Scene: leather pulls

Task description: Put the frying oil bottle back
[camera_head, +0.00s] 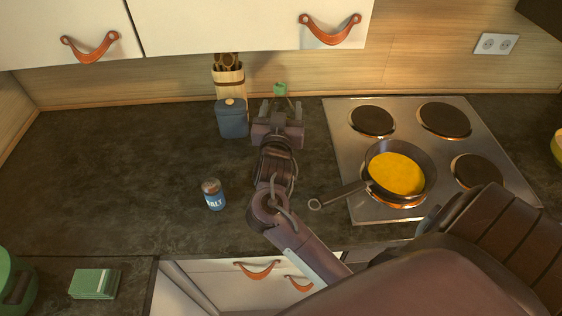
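A small green cap (280,88) shows at the back of the counter near the wall, just beyond my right gripper. It may be the top of the frying oil bottle; the part below it is mostly hidden by the gripper. My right gripper (281,109) reaches toward the back wall, its two fingers spread apart on either side of the line to the green cap. I cannot tell whether the fingers touch anything. My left gripper is not in view.
A blue canister (232,121) and a utensil holder (229,82) stand left of my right gripper. A salt shaker (213,195) stands nearer. A frying pan (373,160) with yellow contents sits on the stove (341,122) at right.

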